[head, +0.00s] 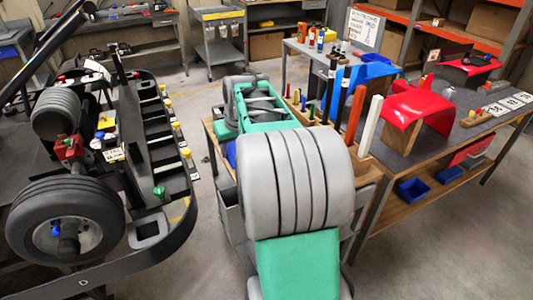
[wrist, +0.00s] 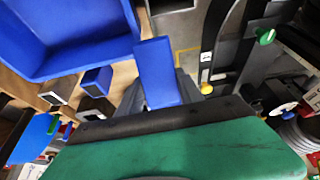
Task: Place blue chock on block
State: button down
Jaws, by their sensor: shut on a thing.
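My gripper (wrist: 160,98) shows in the wrist view beyond the green and black housing of my own arm. Its grey fingers are shut on the blue chock (wrist: 156,68), a plain blue oblong piece that stands out beyond the fingers. Another blue piece (wrist: 97,79) with a dark end face lies on the wooden surface to the left, apart from the held chock. I cannot tell for certain which piece is the block. In the head view my own arm covers the middle of the bench, and the gripper and held chock cannot be made out.
A blue bin (wrist: 70,40) fills the upper left of the wrist view, close to the held chock. In the head view a wooden-edged bench (head: 400,160) carries a red curved panel (head: 416,107) and upright coloured posts. A kart (head: 65,220) stands on the left.

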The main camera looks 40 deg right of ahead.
jog(key=w+d+f+p, duration=0.1)
jog(key=w+d+f, duration=0.2)
jog(key=d, duration=0.1)
jog(key=w+d+f+p, duration=0.1)
jog(key=w+d+f, duration=0.2)
jog(key=d, duration=0.1)
jog(key=w+d+f+p, duration=0.1)
jog(key=w+d+f, duration=0.2)
jog(key=d, duration=0.1)
jog(key=shift+d+f+p, duration=0.15)
jog(key=shift+d+p, duration=0.15)
jog(key=shift+w+d+f, duration=0.15)
jog(key=shift+w+f, duration=0.05)
jog(key=shift+f, duration=0.05)
jog(key=shift+w+f+p, duration=0.1)
jog(key=shift+f+p, duration=0.4)
jog(key=shift+f, duration=1.35)
jog(key=c, duration=0.8)
grip_release()
jog(key=shift+o, duration=0.2)
